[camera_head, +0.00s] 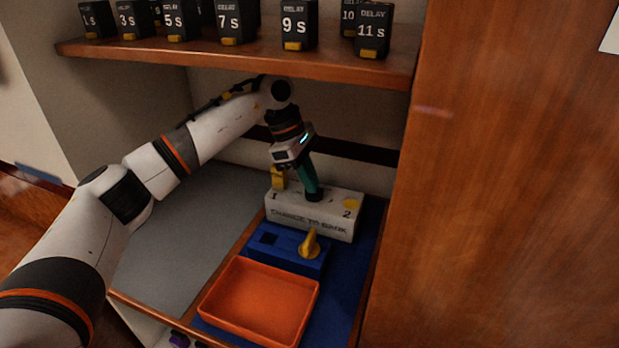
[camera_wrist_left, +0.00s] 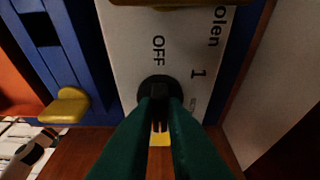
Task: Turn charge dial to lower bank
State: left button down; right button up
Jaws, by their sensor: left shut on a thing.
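The white charge box (camera_head: 305,217) stands at the back of the lower bay, with "CHARGE TO BANK" on its front and 1 and 2 on its top. The left wrist view shows its white face (camera_wrist_left: 130,45) with "OFF" and "1" printed near the black round dial (camera_wrist_left: 148,84). My left gripper (camera_head: 313,194) has green fingers and reaches down onto the box top. In the left wrist view the gripper (camera_wrist_left: 160,108) is shut on the dial. The fingers hide much of the dial, so I cannot tell its setting. My right gripper is not in view.
A blue block (camera_head: 285,252) with a yellow knob (camera_head: 310,244) sits in front of the box. An orange tray (camera_head: 222,300) lies before it. The wooden shelf (camera_head: 345,72) above holds several black delay boxes (camera_head: 236,22). A wooden panel (camera_head: 490,180) closes the right side.

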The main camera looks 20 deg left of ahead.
pick_arm(q)
jog(key=c, duration=1.5)
grip_release()
jog(key=shift+r, duration=0.1)
jog(key=shift+w+a+r, duration=0.1)
jog(key=shift+a+r, duration=0.05)
jog(key=shift+r, duration=0.15)
jog(key=v, duration=0.4)
jog(key=shift+a+r+b, duration=0.2)
jog(key=shift+a+b, duration=0.1)
jog(key=shift+a, duration=0.1)
jog(key=a, duration=1.1)
jog(key=shift+w+a+f+b, duration=0.15)
jog(key=shift+w+b, duration=0.1)
jog(key=shift+b, duration=0.15)
jog(key=shift+s, duration=0.1)
